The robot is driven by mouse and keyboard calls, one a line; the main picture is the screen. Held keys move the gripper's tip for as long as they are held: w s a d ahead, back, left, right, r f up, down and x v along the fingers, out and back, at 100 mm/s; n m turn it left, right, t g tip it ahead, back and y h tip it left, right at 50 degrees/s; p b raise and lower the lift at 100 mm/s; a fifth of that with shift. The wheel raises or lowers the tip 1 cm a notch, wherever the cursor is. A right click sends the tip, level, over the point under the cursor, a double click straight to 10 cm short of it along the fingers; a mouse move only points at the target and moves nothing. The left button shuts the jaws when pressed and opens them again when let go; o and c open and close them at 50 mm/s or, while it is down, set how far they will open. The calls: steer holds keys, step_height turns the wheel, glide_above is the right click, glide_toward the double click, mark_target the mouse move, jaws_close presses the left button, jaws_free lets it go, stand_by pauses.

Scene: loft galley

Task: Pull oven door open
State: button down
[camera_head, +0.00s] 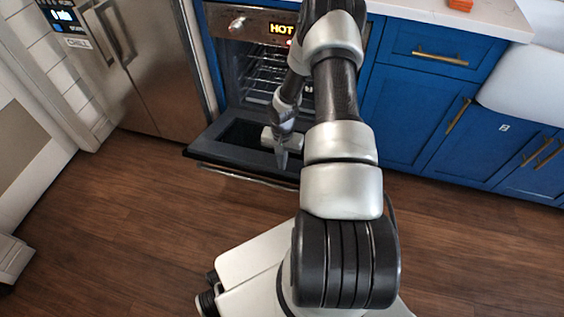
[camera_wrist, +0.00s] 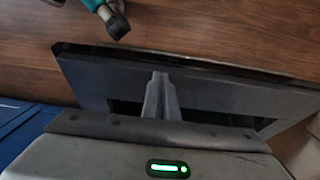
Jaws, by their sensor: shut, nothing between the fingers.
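The oven (camera_head: 262,75) stands in the blue cabinets, its wire racks visible inside. Its door (camera_head: 208,147) is swung down, lying roughly flat in front of the opening. The door's bar handle (camera_head: 230,173) runs along its front edge, partly hidden by my arm. My gripper (camera_head: 282,160) is shut and empty, pointing down above the inner side of the door. In the wrist view the shut fingers (camera_wrist: 160,78) show against the dark door panel (camera_wrist: 215,92). I cannot tell whether the fingertips touch the door.
A steel fridge (camera_head: 150,75) stands left of the oven. Blue drawers and cabinets (camera_head: 410,105) are on the right, under a white counter (camera_head: 480,14) with an orange object (camera_head: 460,5). The wooden floor (camera_head: 130,215) is clear left of my base. The oven panel reads "HOT" (camera_head: 281,29).

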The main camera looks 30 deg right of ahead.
steer(key=r+p, duration=0.1)
steer(key=r, duration=0.2)
steer(key=r+p, duration=0.1)
steer(key=r, duration=0.1)
steer(key=shift+w+d+r+p, duration=0.2)
steer(key=shift+w+d+p, duration=0.15)
steer(key=shift+w+d, duration=0.05)
step_height(320, 180, up, 8)
steer(key=s+a+p, duration=0.2)
steer(key=shift+s+a, duration=0.15)
steer(key=shift+f, duration=0.1)
steer(key=a+r+n+t+h, duration=0.1)
steer(key=a+r+n, duration=0.1)
steer(key=r, duration=1.1)
steer(key=a+r+n+t+h, duration=0.1)
steer(key=a+r+n, duration=0.1)
steer(key=r, duration=1.1)
steer(key=s+a+r+n+t+y, duration=0.1)
steer(key=s+a+r+n+t, duration=0.15)
steer(key=s+a+r, duration=0.45)
steer(key=s+a+r+n+t+y, duration=0.1)
steer(key=s+a+r+n, duration=0.2)
steer(key=s+r, duration=0.65)
step_height(320, 180, up, 21)
steer(key=p, duration=2.1)
steer(key=shift+s, duration=0.3)
